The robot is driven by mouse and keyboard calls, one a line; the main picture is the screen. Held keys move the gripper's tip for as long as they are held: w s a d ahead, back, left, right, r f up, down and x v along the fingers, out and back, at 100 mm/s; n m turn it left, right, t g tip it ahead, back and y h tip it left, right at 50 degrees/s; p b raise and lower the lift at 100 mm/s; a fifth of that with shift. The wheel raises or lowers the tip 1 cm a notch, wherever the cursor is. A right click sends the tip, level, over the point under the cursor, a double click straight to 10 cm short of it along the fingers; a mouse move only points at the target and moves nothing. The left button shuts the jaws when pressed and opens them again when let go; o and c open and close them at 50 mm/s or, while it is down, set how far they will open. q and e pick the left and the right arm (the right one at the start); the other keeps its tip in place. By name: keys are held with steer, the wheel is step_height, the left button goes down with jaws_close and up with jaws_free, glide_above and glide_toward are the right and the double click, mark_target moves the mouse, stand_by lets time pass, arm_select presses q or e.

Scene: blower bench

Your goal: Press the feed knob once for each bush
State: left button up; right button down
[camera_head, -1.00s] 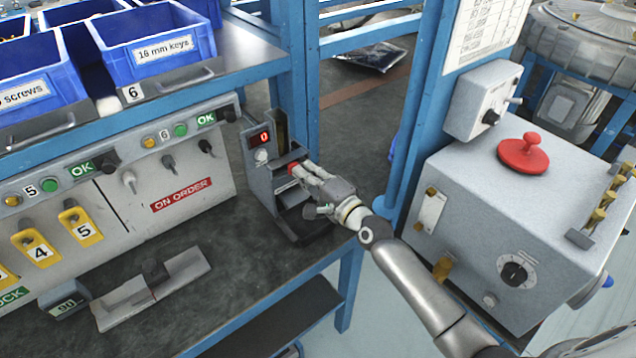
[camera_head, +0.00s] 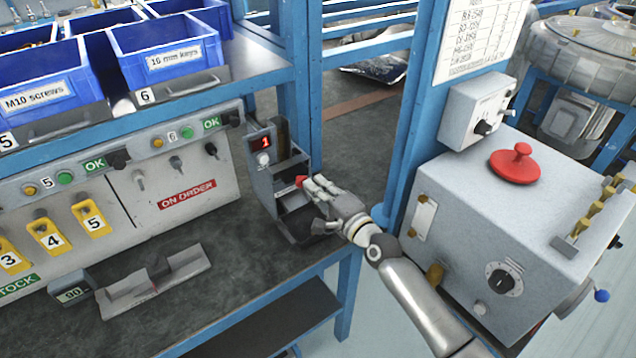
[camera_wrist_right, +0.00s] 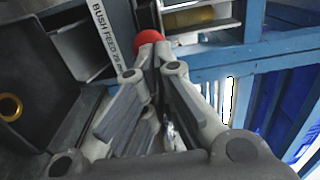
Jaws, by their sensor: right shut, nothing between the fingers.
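The bush feeder (camera_head: 262,180) stands at the right end of the bench, and its small red display (camera_head: 266,142) reads 1. Its red feed knob (camera_head: 301,181) sticks out on the right side, and it also shows in the wrist view (camera_wrist_right: 149,38). My right gripper (camera_head: 313,184) is shut and empty, with its fingertips right at the knob; whether they touch it I cannot tell. In the wrist view a label reading "BUSH FEED" (camera_wrist_right: 106,38) runs beside the knob. A brass ring (camera_wrist_right: 10,107) sits in a dark holder at the left. My left gripper is out of view.
A blue post (camera_head: 412,120) rises behind the arm. Blue bins (camera_head: 170,60) fill the shelf at upper left. A grey fixture (camera_head: 155,283) lies on the bench front.

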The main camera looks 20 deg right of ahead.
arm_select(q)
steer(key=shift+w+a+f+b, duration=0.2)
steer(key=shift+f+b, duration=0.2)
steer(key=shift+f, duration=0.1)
arm_select(e)
steer(key=v, duration=0.8)
steer(key=shift+s, duration=0.3)
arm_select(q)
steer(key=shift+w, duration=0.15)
arm_select(e)
steer(key=shift+f, duration=0.15)
stand_by(0.6)
